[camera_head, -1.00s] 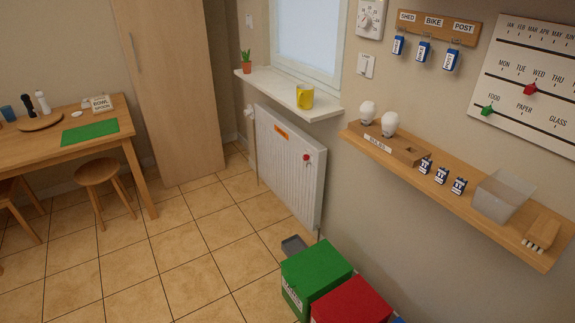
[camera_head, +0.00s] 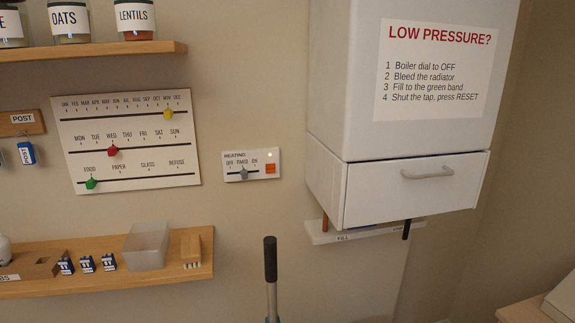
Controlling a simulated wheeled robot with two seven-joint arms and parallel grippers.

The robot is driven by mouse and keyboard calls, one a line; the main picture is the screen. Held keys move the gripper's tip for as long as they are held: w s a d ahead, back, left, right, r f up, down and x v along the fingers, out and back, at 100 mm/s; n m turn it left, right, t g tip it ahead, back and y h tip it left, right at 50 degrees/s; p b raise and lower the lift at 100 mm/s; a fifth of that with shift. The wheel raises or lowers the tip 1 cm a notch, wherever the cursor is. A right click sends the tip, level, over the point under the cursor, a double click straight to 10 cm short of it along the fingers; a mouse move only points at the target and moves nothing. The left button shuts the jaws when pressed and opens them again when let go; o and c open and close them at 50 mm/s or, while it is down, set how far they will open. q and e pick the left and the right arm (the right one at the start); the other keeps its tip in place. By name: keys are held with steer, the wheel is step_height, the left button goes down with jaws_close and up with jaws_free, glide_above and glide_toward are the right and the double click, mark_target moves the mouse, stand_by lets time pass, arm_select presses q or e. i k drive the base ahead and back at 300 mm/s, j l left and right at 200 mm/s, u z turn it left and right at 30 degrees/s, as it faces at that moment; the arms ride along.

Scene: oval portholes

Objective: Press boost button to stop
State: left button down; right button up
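A white heating panel (camera_head: 229,175) is mounted on the wall between the calendar board and the white boiler. An orange button (camera_head: 270,169) sits at its right end; its small lettering is too small to read. A small pale dot shows above the orange button. Neither of my grippers shows in the view, so nothing touches the panel.
The boiler (camera_head: 340,100) juts out at the right, with a handled front (camera_head: 390,190) and a small shelf (camera_head: 320,238) below. A black-handled pole (camera_head: 270,258) stands below the panel. A wooden shelf (camera_head: 100,287) with a clear bin (camera_head: 146,247) runs at lower left.

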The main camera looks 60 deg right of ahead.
mark_target(270, 168)
steer(key=z, duration=1.7)
